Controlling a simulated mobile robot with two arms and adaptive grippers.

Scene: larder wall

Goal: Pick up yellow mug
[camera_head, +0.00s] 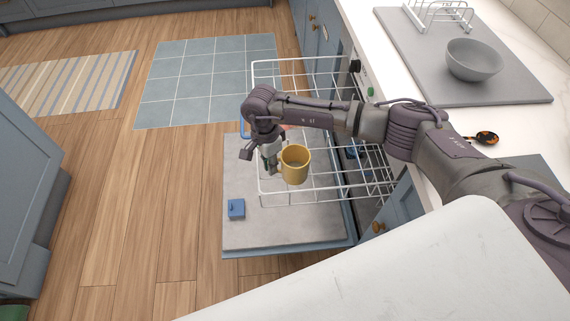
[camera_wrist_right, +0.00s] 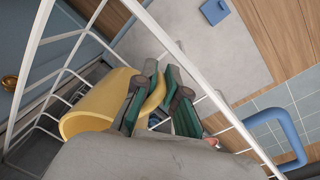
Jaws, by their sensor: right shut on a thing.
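The yellow mug (camera_head: 295,165) is upright in the head view, over the white wire rack of the open dishwasher. My right gripper (camera_head: 272,165) is at the mug's left side and is shut on it. In the right wrist view, the fingers of my right gripper (camera_wrist_right: 153,100) are at the wall or handle of the yellow mug (camera_wrist_right: 95,108); which of these they grip I cannot tell. Whether the mug touches the rack is not clear. My left gripper is not in view.
White rack wires (camera_head: 330,197) surround the mug. The open dishwasher door (camera_head: 285,228) lies below, with a small blue box (camera_head: 236,209) on it. On the counter at right are a grey mat (camera_head: 500,88) and a grey bowl (camera_head: 473,60). Wooden floor (camera_head: 150,220) is free at left.

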